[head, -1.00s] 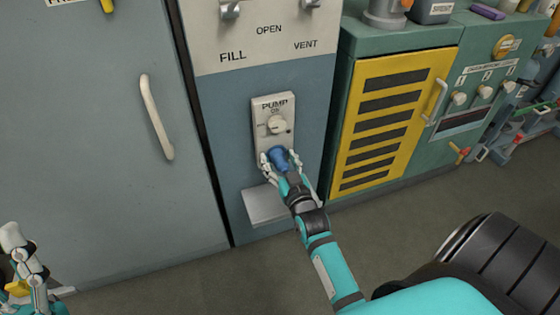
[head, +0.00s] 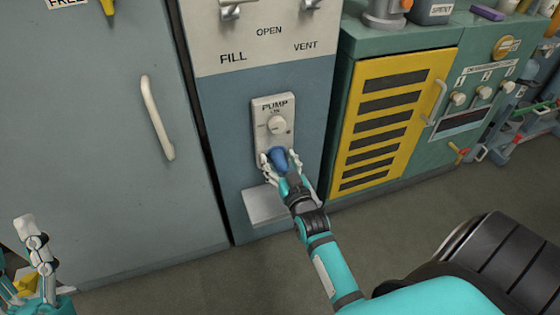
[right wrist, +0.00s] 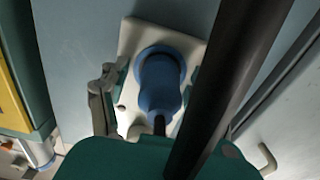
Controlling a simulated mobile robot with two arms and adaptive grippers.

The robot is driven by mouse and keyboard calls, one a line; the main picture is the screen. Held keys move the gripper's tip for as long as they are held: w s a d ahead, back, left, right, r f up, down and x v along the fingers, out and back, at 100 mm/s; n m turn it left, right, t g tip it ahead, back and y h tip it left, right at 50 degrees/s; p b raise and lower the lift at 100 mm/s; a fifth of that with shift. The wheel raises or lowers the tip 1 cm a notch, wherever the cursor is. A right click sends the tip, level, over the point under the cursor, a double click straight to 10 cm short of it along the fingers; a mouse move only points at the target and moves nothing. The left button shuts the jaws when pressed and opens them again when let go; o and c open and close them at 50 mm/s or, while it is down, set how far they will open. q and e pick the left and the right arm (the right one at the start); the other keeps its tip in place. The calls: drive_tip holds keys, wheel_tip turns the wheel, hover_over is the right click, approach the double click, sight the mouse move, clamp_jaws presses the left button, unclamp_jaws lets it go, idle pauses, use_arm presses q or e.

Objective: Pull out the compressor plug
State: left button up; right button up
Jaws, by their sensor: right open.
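A grey shelf (head: 263,205) juts out just below the panel. A grey door with a white handle (head: 157,117) is on the left. A green cabinet with a yellow louvred door (head: 385,118) stands on the right. The floor (head: 400,235) in front is partly clear.

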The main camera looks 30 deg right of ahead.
sight(284, 171)
use_arm(q)
drive_tip(key=shift+w+f, duration=0.2)
drive_tip(key=shift+w, duration=0.1)
use_arm(e)
clamp_jaws()
idle(0.5)
use_arm(q)
drive_tip(key=shift+g, duration=0.3)
use_arm(e)
drive_tip(key=shift+s+a+p, duration=0.15)
drive_tip(key=shift+s+p, duration=0.2)
drive_tip(key=shift+s, duration=0.1)
drive_tip(key=shift+p+v, duration=0.5)
drive_tip(key=shift+v, duration=0.6)
drive_tip(key=shift+p+v, duration=0.65)
drive_tip(key=shift+v, duration=0.65)
use_arm(q)
drive_tip(key=w+f+g+y, duration=0.3)
drive_tip(key=w+f+g, duration=0.2)
drive_tip(key=f, duration=0.5)
drive_tip(key=shift+w+g, duration=0.25)
drive_tip(key=shift+g, duration=0.95)
use_arm(e)
drive_tip(key=shift+s, duration=0.1)
use_arm(q)
drive_tip(key=shift+f, duration=0.2)
